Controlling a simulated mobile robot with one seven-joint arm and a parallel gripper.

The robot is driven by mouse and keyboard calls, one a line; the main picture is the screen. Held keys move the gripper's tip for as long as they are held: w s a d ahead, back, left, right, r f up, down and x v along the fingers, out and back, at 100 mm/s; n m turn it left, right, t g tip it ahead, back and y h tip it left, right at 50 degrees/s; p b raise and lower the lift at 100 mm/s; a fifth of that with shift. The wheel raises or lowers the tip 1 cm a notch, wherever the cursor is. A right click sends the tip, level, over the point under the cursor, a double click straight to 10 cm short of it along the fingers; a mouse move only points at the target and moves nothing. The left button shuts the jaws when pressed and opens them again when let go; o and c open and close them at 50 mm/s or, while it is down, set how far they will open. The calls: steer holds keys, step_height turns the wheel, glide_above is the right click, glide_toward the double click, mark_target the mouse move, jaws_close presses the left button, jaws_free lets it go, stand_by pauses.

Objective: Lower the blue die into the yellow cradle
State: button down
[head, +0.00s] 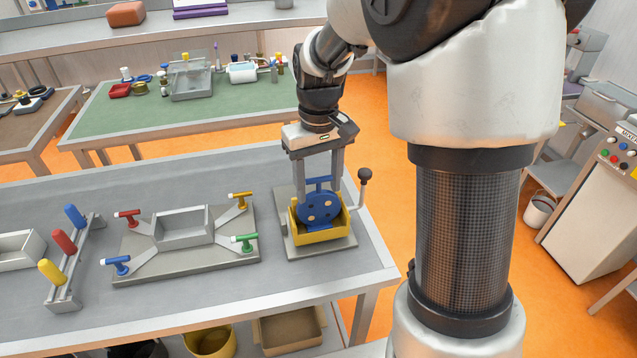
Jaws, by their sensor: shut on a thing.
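The blue die (319,209) is a round blue disc with several pale spots and a blue bar (319,181) above it. It stands upright, with its lower part inside or just behind the front wall of the yellow cradle (322,235). I cannot tell whether it touches the cradle's floor. The cradle is an open yellow box on a grey base plate (290,252). My gripper (319,180) points down from above, with its two long fingers on either side of the blue bar. It is shut on the die.
A lever with a dark knob (365,174) rises at the cradle's right, close to my gripper. A grey fixture (184,228) with coloured handles stands to the left, beside a rack of coloured pegs (64,243). The table's right edge is near. A green bench (150,115) stands behind.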

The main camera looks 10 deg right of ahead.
steer(key=shift+f+b, duration=0.35)
steer(key=shift+f, duration=0.15)
steer(key=c, duration=0.6)
jaws_free()
steer(key=shift+c, duration=0.2)
step_height(320, 180, up, 17)
steer(key=p, duration=0.1)
steer(key=shift+r+p, duration=0.2)
steer(key=shift+p, duration=0.2)
